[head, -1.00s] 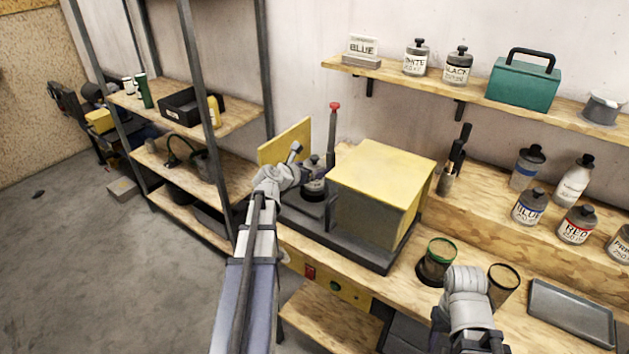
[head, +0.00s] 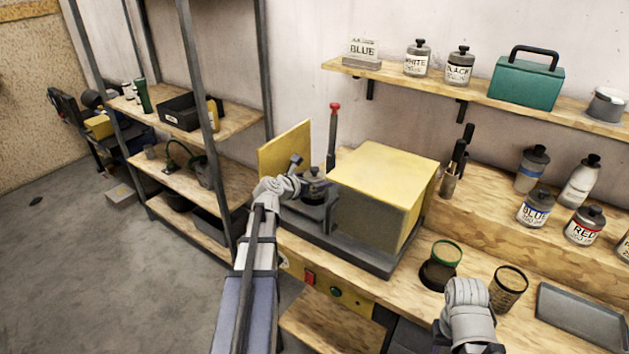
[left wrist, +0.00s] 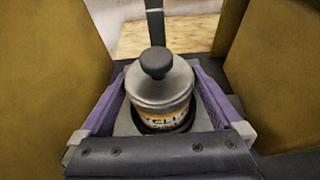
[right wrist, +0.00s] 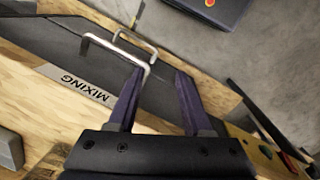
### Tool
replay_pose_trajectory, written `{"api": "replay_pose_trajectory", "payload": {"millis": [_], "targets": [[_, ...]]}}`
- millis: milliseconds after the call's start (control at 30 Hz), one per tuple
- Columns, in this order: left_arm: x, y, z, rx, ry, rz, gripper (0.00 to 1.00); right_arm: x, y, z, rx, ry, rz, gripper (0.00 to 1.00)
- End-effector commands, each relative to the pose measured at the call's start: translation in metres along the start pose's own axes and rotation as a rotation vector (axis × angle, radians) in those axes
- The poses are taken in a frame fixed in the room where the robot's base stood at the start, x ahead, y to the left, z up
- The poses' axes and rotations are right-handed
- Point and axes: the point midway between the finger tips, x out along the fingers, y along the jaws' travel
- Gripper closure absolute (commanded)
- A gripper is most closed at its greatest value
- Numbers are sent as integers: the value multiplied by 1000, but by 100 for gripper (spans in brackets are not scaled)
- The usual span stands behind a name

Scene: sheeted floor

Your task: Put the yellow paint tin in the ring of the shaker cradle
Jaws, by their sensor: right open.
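The yellow paint tin, marked "YELL", has a grey top and dark cap. In the left wrist view the tin (left wrist: 162,100) stands upright inside the dark ring (left wrist: 150,128) of the shaker cradle. My left gripper (left wrist: 160,76) has its purple fingers spread either side of the tin, with gaps visible beside it. In the head view the tin (head: 314,184) is beside the yellow shaker housing (head: 385,175), at the end of my left arm. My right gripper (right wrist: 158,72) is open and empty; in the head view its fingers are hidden.
A yellow panel (head: 285,148) stands behind the cradle and a red-topped lever (head: 333,130) beside it. A metal handle (right wrist: 115,55) shows near my right fingers.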

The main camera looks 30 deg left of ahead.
Motion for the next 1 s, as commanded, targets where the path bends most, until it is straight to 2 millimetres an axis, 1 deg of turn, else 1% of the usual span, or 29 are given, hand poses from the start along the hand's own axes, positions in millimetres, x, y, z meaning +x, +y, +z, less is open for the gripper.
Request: {"api": "replay_pose_trajectory", "payload": {"millis": [100,200,267,500,700,833,1000], "targets": [[0,0,1,0,0,0,0,-1,0,0,0,0,0,50],[-3,0,5,0,0,0,0,-6,1,0,0,0,0,50],[-13,-1,4,-1,0,2,0,-9,1,0,0,0,0,50],[-64,-2,6,-1,0,3,0,-29,3,2,0,0,0,50],[-99,-2,5,-1,0,2,0,-42,4,2,0,0,0,50],[-113,-1,4,-1,0,2,0,-47,4,3,0,0,0,50],[-121,0,3,0,0,0,0,-49,5,3,0,0,0,50]]}}
